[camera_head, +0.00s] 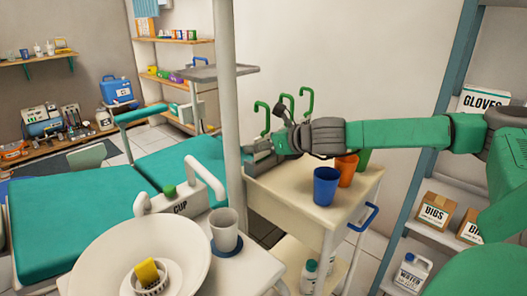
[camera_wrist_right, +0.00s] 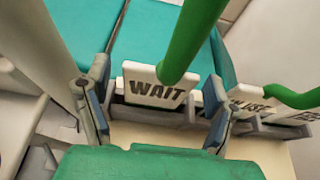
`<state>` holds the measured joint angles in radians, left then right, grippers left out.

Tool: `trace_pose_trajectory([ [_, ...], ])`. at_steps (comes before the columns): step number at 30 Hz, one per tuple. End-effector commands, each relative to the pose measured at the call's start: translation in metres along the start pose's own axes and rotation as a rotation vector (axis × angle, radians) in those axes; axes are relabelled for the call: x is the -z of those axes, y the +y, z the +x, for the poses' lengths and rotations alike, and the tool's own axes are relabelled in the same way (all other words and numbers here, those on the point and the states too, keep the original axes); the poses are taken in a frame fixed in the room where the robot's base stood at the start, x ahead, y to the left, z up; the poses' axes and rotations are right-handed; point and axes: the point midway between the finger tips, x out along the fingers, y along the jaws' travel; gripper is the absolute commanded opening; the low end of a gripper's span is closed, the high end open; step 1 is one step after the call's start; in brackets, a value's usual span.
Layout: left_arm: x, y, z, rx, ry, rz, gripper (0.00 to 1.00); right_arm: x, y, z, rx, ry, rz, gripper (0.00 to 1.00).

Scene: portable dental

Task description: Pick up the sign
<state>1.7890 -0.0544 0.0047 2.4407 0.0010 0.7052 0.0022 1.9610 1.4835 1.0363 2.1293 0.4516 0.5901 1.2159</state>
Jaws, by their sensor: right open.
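A white sign reading WAIT (camera_wrist_right: 143,84) stands in a grey rack (camera_wrist_right: 268,131), with a thick green hook handle (camera_wrist_right: 192,45) rising from it. My right gripper (camera_wrist_right: 155,105) is open, its two fingers apart on either side of the WAIT sign; I cannot tell whether they touch it. Further signs (camera_wrist_right: 252,94) with green handles stand to the right in the rack, their lettering partly covered. In the head view my right gripper (camera_head: 262,152) is low at the rack on the cart, below several green hooks (camera_head: 283,108), and hides the sign faces. My left gripper is out of view.
A pale vertical pole (camera_head: 228,110) stands just left of the gripper. A white basin (camera_head: 110,245) is at front left.

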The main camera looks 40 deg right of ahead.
Motion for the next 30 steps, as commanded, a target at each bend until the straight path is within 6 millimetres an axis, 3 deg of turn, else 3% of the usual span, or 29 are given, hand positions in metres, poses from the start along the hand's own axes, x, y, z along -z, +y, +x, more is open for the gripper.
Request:
trace_pose_trajectory([
  [4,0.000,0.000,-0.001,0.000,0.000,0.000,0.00,-0.001,0.000,0.000,0.000,0.000,0.000,0.74],
  [8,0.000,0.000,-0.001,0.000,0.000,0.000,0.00,-0.001,0.000,0.000,0.000,0.000,0.000,0.28],
  [9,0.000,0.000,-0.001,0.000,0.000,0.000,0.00,-0.001,0.000,-0.001,0.001,0.000,0.000,0.23],
  [20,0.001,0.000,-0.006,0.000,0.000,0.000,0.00,-0.008,0.000,-0.004,0.001,-0.001,0.000,0.23],
  [30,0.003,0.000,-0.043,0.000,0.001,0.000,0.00,-0.071,0.000,-0.029,0.001,-0.004,0.000,0.23],
])
